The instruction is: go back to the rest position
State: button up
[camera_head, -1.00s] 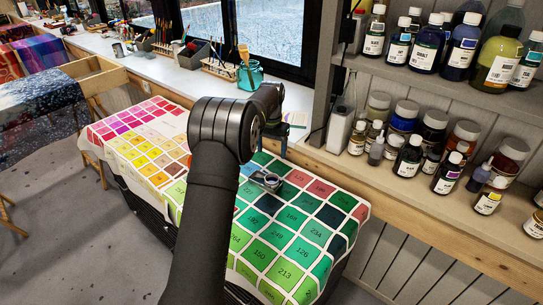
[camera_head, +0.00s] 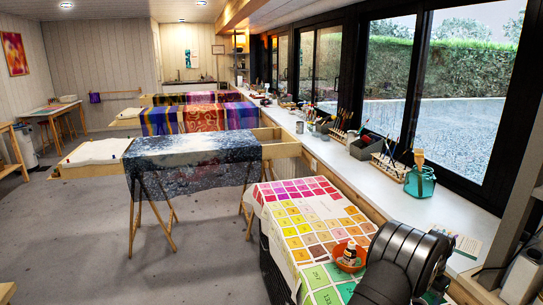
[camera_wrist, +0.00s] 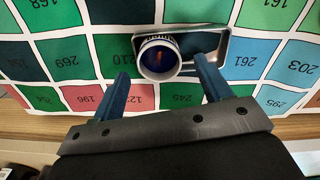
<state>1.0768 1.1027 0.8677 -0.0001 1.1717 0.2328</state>
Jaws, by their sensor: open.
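My gripper (camera_wrist: 164,75) shows in the wrist view with its two blue fingers spread apart and nothing held between them. Just beyond the fingertips is a small round container (camera_wrist: 159,57) with a pale rim and dark blue inside. It sits at the left end of a shallow grey metal tray (camera_wrist: 224,46) on the colour chart cloth (camera_wrist: 70,56). I cannot tell the height of the fingers above the cloth. In the head view my black arm fills the lower right corner, and the gripper itself is out of sight.
An orange dish (camera_head: 339,258) with a small bottle (camera_head: 350,254) stands on the chart close beside my arm. A windowsill (camera_head: 440,208) with a teal jar (camera_head: 420,184) and brush holders runs along the right. Trestle tables with cloths (camera_head: 195,153) stand further back. Open floor lies left.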

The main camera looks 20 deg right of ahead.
notch_tip(320, 180, down, 2)
jog(key=shift+r, duration=1.7)
